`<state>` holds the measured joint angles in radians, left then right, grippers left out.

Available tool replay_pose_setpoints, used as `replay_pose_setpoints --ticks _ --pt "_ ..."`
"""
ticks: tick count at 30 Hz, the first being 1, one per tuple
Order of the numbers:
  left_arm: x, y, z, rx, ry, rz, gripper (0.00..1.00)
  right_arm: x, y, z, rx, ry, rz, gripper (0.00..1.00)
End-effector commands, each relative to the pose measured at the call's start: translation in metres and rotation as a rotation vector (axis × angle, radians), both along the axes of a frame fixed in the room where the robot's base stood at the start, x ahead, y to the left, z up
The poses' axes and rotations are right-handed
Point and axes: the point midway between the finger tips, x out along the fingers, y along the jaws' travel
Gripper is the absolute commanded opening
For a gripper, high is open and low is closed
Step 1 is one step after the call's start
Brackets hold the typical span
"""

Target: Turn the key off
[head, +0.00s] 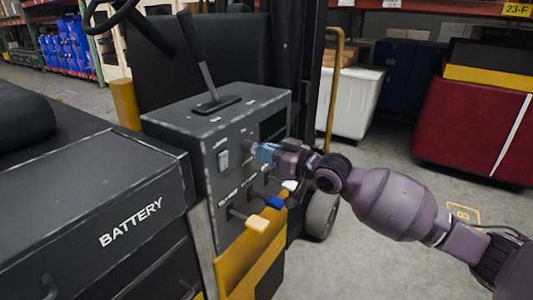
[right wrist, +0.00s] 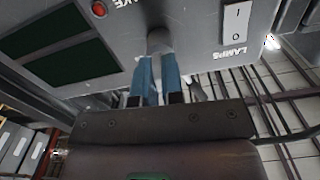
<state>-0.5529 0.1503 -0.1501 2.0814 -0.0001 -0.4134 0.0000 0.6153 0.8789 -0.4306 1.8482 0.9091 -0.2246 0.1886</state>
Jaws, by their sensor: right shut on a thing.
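The key (head: 247,147) is a small grey piece on the front face of the dark grey control panel (head: 225,122). My right gripper (head: 261,151) reaches it from the right, with its blue fingertips at the key. In the right wrist view the blue fingers (right wrist: 158,66) are shut on the rounded grey key (right wrist: 160,41). The fingers cover part of the key, so I cannot tell which way it is turned. My left gripper is not in view.
A lamps rocker switch (head: 223,159) is left of the key. A tall lever (head: 200,60) stands on the panel. The battery box (head: 100,190) is at left; open floor lies right.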

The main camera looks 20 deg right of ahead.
Motion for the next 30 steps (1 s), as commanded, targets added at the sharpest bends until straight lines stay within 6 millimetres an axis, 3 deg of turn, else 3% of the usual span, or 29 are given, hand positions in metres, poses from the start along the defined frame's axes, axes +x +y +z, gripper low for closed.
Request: replay_pose_setpoints --ticks 23,24,27,30 --pt "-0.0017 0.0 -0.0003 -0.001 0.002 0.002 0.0 0.0002 0.0001 0.0004 -0.091 -0.071 0.0 0.0" --pt "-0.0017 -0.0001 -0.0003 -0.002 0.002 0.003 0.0 0.0002 0.0001 0.0005 -0.091 -0.071 0.0 0.1" --pt "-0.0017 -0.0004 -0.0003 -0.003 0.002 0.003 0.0 0.0002 0.0 0.0004 -0.091 -0.071 0.0 0.25" --pt "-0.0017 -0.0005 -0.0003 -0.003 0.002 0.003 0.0 0.0002 0.0 0.0004 -0.091 -0.071 0.0 0.34"
